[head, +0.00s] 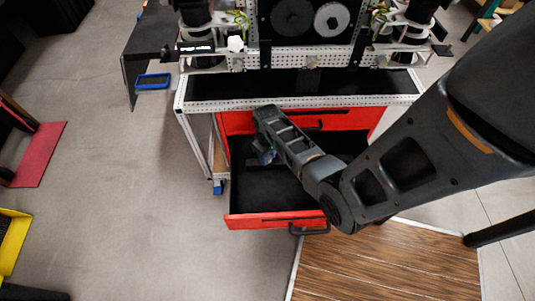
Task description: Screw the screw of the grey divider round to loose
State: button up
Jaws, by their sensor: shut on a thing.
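My gripper (264,153) hangs at the end of my arm over the left rear part of the open red drawer (275,219). It points down towards the dark drawer floor, close to the drawer's left side. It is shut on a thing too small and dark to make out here. I cannot pick out the grey divider or its screw. My wrist and forearm cover part of the drawer's inside.
The cart's white perforated frame (300,101) and a shut red drawer (345,120) stand behind the open one. A black handle (310,230) is on its front. A blue device (153,81) lies on a dark side shelf. Grey floor (130,220) is clear at left.

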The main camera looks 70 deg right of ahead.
jog(key=shift+n, duration=0.5)
jog(key=o, duration=1.1)
jog(key=shift+c, duration=0.2)
jog(key=shift+r, duration=0.1)
jog(key=shift+r+p, duration=1.25)
jog(key=shift+r, duration=2.55)
